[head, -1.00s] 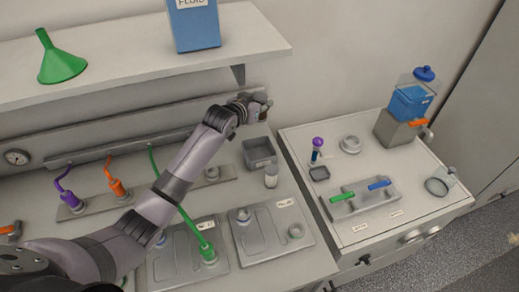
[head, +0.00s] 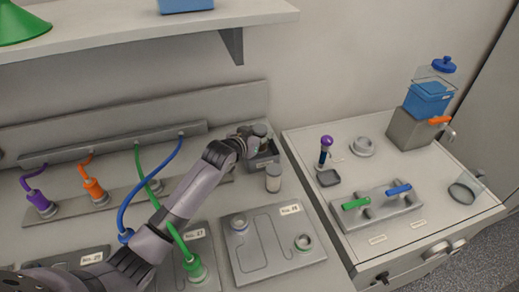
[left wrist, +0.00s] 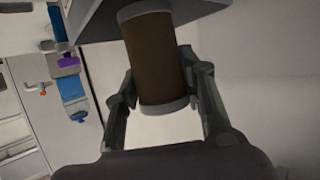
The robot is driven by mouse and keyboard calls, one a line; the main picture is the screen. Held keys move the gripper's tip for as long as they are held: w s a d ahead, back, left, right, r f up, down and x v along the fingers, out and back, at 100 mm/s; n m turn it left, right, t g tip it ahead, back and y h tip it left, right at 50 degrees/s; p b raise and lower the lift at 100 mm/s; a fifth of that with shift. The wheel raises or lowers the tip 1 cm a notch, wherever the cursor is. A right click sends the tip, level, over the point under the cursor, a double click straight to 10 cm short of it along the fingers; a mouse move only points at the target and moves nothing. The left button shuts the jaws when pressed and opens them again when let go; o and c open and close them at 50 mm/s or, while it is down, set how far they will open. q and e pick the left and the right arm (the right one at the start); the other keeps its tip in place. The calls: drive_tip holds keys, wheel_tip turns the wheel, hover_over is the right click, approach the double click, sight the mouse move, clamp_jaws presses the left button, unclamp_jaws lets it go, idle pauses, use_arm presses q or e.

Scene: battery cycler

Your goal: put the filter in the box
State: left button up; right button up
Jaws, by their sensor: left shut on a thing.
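My left gripper (left wrist: 160,85) is shut on the filter (left wrist: 155,55), a brown cylinder with grey end rims, seen large in the left wrist view. In the head view my left gripper (head: 252,137) is at the small grey open box (head: 264,163) near the back right of the left bench. The filter (head: 261,131) shows there only as a small dark piece at the fingers, over the box's back part. The gripper covers part of the box. I cannot tell whether the filter's lower end is inside the walls. My right gripper is not in view.
A shelf (head: 150,25) overhangs the back of the bench. A cabinet (head: 400,180) with several instruments stands to the right.

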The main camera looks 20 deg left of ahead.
use_arm(q)
drive_tip(key=f+b, duration=0.3)
drive_tip(key=shift+s+f, duration=0.1)
drive_tip(key=shift+s, duration=0.15)
drive_tip(key=shift+f, duration=0.4)
drive_tip(key=shift+w+b, duration=0.2)
drive_tip(key=shift+b, duration=0.1)
drive_tip(key=shift+s+f, duration=0.1)
drive_tip(key=shift+s, duration=0.05)
drive_tip(key=o, duration=0.9)
drive_tip(key=shift+f, duration=0.1)
drive_tip(key=shift+c, duration=0.2)
